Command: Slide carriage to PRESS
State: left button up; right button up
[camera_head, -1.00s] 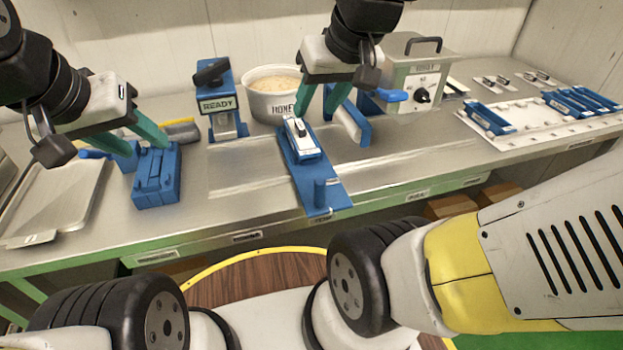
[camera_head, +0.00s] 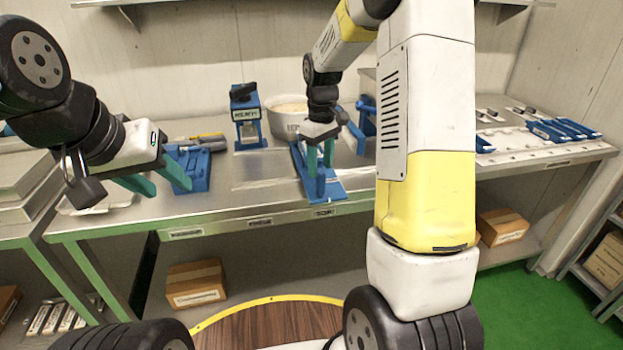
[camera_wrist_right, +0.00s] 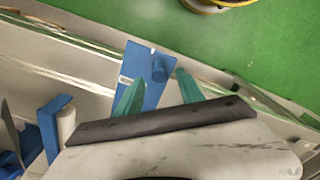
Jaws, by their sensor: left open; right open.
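My right gripper (camera_head: 320,170) is open and points down over the front part of the rail. In the right wrist view the blue post (camera_wrist_right: 160,70) shows beyond and between its open fingers (camera_wrist_right: 158,90); I cannot tell whether they touch it. The white-topped carriage cannot be made out now; my right gripper and wrist cover that part of the rail. My left gripper (camera_head: 172,189) is open, in front of a blue fixture (camera_head: 198,168), apparently empty.
A blue READY stand (camera_head: 247,118) and the kettle (camera_head: 290,120) stand behind the rail. A white tray (camera_head: 510,148) with blue moulds is at right. My right arm covers the bench's middle right. Small label plates line the bench's front edge.

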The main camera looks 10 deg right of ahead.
aim_at(320, 184)
notch_tip(320, 184, down, 7)
dwell(0.3)
grip_shut()
jog(key=shift+r, duration=0.1)
dwell(1.3)
